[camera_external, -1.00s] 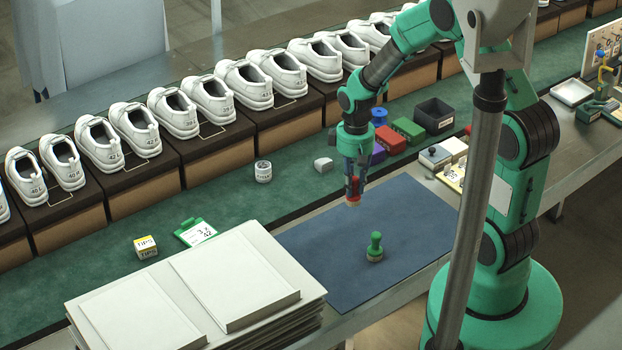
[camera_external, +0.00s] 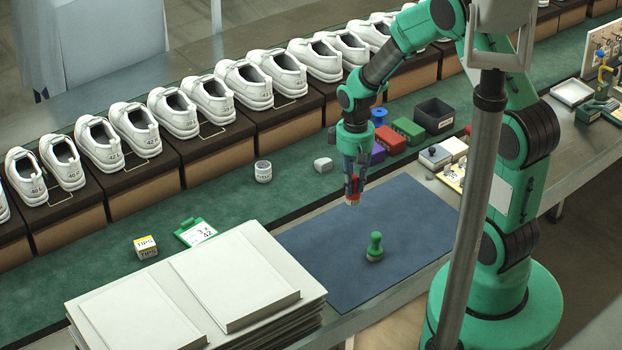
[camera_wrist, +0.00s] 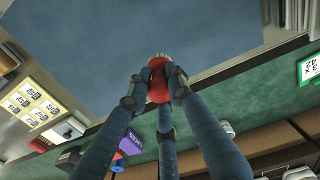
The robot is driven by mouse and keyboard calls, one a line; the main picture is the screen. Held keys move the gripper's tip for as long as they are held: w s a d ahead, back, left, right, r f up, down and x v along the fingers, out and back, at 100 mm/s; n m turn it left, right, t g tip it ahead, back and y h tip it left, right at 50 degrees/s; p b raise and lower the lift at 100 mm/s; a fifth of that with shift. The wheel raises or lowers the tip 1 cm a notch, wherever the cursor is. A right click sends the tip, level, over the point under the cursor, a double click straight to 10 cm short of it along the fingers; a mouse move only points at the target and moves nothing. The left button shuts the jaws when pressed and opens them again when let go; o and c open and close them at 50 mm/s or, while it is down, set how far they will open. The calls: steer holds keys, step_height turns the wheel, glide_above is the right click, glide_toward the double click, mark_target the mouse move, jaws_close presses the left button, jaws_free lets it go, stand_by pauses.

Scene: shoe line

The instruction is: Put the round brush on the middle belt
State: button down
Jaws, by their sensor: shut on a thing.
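My gripper (camera_external: 353,182) is shut on a small red brush (camera_external: 352,188) with a pale bristle tip pointing down. It appears to hang above the back part of the blue mat (camera_external: 330,265), close to the green belt (camera_external: 235,205). In the wrist view the fingers close around the red brush (camera_wrist: 158,80), its pale end over the mat (camera_wrist: 80,50). The fingers hide part of it. A green-knobbed piece with a round base (camera_external: 375,247) stands upright on the mat; I cannot tell whether it is a brush or a stamp.
A white cup (camera_external: 263,171), a pale block (camera_external: 323,164), a yellow box (camera_external: 145,247) and a green-clipped card (camera_external: 196,232) lie on the belt. Coloured bins (camera_external: 408,129) stand behind my gripper. White shoes (camera_external: 245,84) line the back. White stacked boards (camera_external: 190,290) stand front left.

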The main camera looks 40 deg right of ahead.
steer(key=w+a+f, duration=0.2)
steer(key=w+a, duration=0.5)
steer(key=a, duration=0.1)
steer(key=w+a+f+n, duration=0.1)
steer(key=w+a+f, duration=0.2)
steer(key=w+a, duration=0.4)
steer(key=shift+w+a+n, duration=0.15)
steer(key=shift+a+n, duration=0.15)
steer(key=shift+a, duration=0.95)
steer(key=w+a+f+b, duration=0.1)
steer(key=w+a+b, duration=0.1)
steer(key=w, duration=1.3)
steer(key=shift+w+a+f, duration=0.3)
steer(key=shift+a, duration=0.4)
steer(key=shift+f+b, duration=0.75)
steer(key=shift+f, duration=1)
